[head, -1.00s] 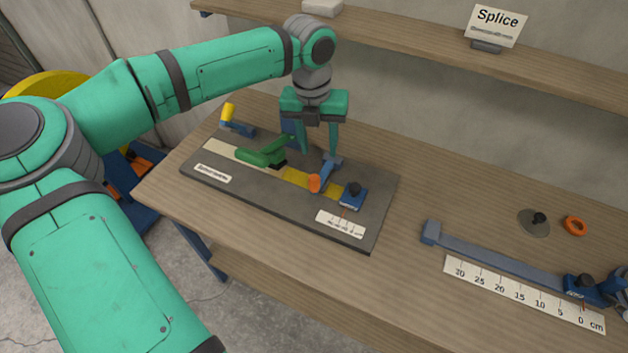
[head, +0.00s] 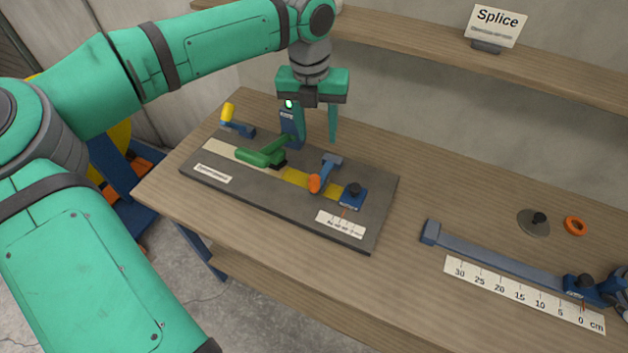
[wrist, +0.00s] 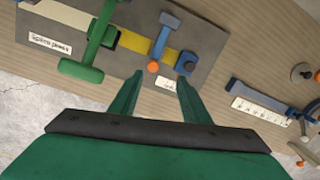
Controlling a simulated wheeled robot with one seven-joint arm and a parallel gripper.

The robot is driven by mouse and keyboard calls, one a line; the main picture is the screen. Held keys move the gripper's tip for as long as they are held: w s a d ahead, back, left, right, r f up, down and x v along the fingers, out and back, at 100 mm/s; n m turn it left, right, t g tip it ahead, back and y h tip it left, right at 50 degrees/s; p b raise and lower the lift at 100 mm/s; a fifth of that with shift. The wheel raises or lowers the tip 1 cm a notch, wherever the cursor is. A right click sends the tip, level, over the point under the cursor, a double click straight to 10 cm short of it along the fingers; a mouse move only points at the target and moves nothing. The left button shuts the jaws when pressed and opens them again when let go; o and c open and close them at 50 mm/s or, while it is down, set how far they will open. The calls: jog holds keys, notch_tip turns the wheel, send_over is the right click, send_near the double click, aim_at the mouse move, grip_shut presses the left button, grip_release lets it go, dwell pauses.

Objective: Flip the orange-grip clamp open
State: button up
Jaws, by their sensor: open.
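The orange-grip clamp (head: 325,172) is on the dark splice board (head: 285,207), its blue arm lying across the yellow strip and its orange grip (head: 314,184) at the near side. It also shows in the wrist view (wrist: 162,38), with its orange grip (wrist: 153,67) just beyond the fingertips. My gripper (head: 316,140) is above the back of the board, pointing down, open and empty. In the wrist view my gripper's fingers (wrist: 160,78) are spread, with a gap between them and the clamp. In the head view the left finger is hard to make out against a blue part.
The green-handled clamp (head: 262,157) is left of the orange one, and a dark-knobbed blue block (head: 352,194) is right of it. A yellow-topped blue part (head: 229,115) is at the back left. A ruler (head: 520,293) and blue bar lie right. Bare table lies between.

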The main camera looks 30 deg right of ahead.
notch_tip(320, 180, up, 7)
jog(key=shift+a+f, duration=0.15)
jog(key=shift+a, duration=0.2)
jog(key=shift+s+d, duration=0.1)
dwell(0.3)
